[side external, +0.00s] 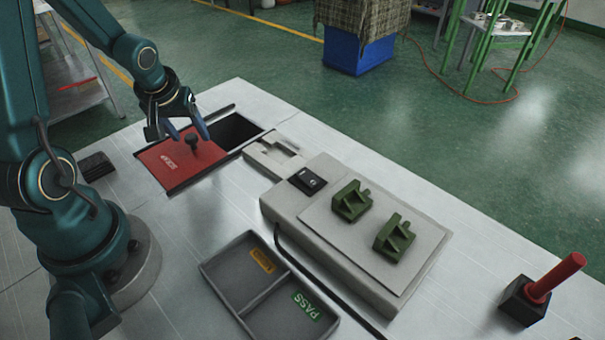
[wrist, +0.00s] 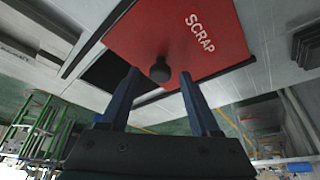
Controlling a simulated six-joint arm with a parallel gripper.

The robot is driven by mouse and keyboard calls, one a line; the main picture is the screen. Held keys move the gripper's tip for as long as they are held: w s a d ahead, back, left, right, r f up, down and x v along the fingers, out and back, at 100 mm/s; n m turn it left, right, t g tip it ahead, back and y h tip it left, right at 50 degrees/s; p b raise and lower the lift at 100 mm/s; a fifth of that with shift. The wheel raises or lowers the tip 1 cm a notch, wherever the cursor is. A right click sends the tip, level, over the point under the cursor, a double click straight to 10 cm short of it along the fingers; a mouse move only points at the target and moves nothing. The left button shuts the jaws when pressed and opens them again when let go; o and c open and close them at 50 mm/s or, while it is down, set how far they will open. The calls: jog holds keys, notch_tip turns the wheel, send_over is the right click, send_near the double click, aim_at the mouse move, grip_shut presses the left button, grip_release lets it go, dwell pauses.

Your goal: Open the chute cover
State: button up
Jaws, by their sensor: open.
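The chute cover (side external: 175,161) is a flat red plate marked SCRAP with a dark round knob (side external: 192,140). It lies over the left part of a dark rectangular chute opening (side external: 233,131), whose right part is uncovered. The cover also shows in the wrist view (wrist: 180,30), with its knob (wrist: 160,71) between my blue fingers. My gripper (side external: 187,130) is open at the knob, one finger on each side, with gaps visible between fingers and knob in the wrist view.
A beige machine (side external: 290,205) with two green parts (side external: 350,200) stands right of the chute. A grey two-compartment tray (side external: 232,265) with a PASS label lies in front. A red-handled lever (side external: 555,275) stands at the far right. The white table around the cover is mostly clear.

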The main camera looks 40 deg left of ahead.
aim_at(191, 156)
jog(key=shift+v, duration=2.6)
jog(key=w+d+r+m+t, duration=0.2)
jog(key=d+r+m+t, duration=0.15)
jog(key=d+r, duration=0.45)
jog(key=s+d+m+g+h, duration=0.1)
jog(key=s+d+m+h, duration=0.2)
jog(key=s+d+m, duration=0.2)
jog(key=s+d, duration=0.3)
jog(key=d, duration=0.1)
jog(key=shift+r, duration=0.25)
